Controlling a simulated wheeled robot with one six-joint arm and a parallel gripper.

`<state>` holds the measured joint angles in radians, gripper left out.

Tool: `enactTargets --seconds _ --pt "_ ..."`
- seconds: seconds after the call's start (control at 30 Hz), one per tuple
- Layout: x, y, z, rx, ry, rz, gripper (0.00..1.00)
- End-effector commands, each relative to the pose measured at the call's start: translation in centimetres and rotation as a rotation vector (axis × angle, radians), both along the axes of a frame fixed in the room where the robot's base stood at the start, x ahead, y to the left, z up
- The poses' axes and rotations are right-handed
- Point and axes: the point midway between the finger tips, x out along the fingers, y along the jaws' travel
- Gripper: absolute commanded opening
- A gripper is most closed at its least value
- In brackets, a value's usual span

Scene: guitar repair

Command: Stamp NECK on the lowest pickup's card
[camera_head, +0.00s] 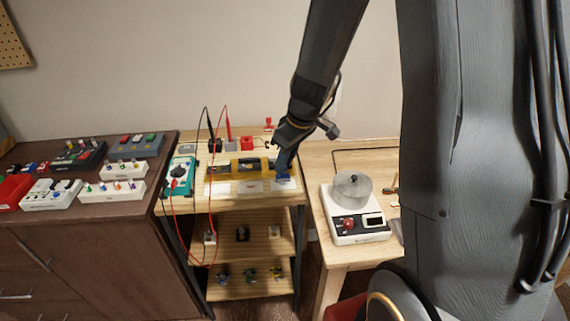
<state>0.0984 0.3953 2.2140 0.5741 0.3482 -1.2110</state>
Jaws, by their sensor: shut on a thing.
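My gripper (284,153) is over the right end of the small wooden stand's top. It is shut on a blue stamp (284,171), which is upright. The stamp's foot is at or just above the rightmost white card (287,185); I cannot tell if they touch. A middle card (250,187) and a left card (220,188) lie in the same row, with small marks too fine to read. Behind them is a yellow holder (236,163) with dark pickups, partly hidden by my gripper.
A green multimeter (181,175) with red and black leads stands at the stand's left. A red stamp (269,124) and a red block (247,143) are at the back. A scale (358,226) with a round clear cover is on the right table. Several pedals fill the left cabinet.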

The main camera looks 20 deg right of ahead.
Motion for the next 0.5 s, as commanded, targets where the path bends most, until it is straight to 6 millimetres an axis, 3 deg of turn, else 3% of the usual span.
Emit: enactTargets --seconds 0.5 --pt "0.0 0.0 4.0 0.0 -0.002 0.001 0.03"
